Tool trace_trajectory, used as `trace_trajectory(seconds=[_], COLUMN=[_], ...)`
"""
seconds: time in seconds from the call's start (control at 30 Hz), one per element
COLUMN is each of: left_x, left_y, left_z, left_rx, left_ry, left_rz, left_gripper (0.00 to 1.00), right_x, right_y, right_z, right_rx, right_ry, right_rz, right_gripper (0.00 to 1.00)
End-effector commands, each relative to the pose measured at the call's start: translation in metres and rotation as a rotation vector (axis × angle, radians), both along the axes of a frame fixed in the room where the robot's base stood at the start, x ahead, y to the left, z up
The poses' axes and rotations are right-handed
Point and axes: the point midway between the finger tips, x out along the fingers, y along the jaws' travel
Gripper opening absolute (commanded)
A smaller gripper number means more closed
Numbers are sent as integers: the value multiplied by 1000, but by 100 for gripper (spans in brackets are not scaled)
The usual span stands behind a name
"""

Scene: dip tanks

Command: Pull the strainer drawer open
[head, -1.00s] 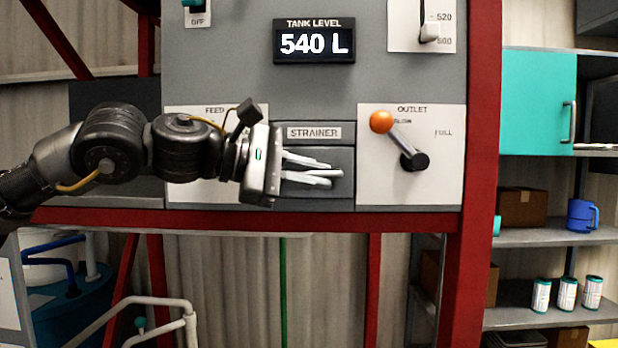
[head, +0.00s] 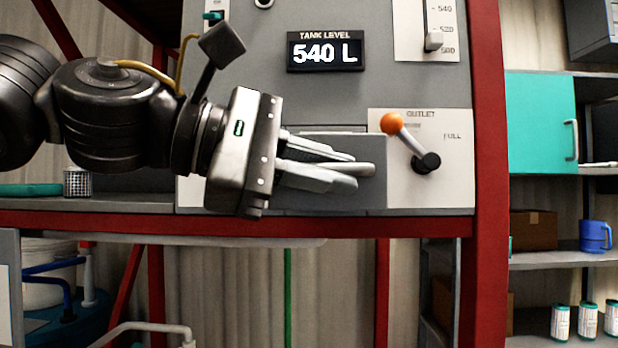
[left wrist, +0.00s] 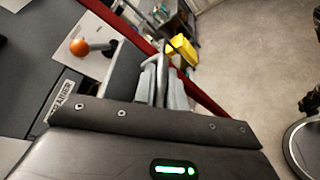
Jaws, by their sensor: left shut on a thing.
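The strainer drawer (head: 374,194) is a grey box front that stands out from the panel in the head view, so it is partly open. Its side also shows in the left wrist view (left wrist: 124,74). My left gripper (head: 362,174) is in front of the drawer, its fingers shut on the drawer's handle, which they mostly hide. The fingers also show in the left wrist view (left wrist: 162,82). The strainer label (left wrist: 63,96) is on the panel in the left wrist view; in the head view it is hidden. My right gripper is not in view.
The outlet lever (head: 408,143) with its orange knob is just right of the drawer. The tank level display (head: 325,52) reads 540 L above. A red frame post (head: 490,150) stands at the right, with shelves (head: 560,254) beyond it. A red beam (head: 340,225) runs below.

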Motion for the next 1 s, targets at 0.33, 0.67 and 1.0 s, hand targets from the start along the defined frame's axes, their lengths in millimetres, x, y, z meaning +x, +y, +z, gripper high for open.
trace_trajectory(seconds=[0.33, 0.67, 1.0], left_x=[-2, -2, -8], left_y=[-1, 0, 25], left_z=[0, 0, 4], left_rx=[0, 0, -4], left_ry=[0, -1, -2], left_rz=[-5, -1, 2], left_gripper=[0, 34, 34], right_x=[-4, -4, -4], right_y=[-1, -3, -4], right_z=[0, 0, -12], right_rx=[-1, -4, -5], right_ry=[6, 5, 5], right_rz=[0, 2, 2], right_gripper=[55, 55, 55])
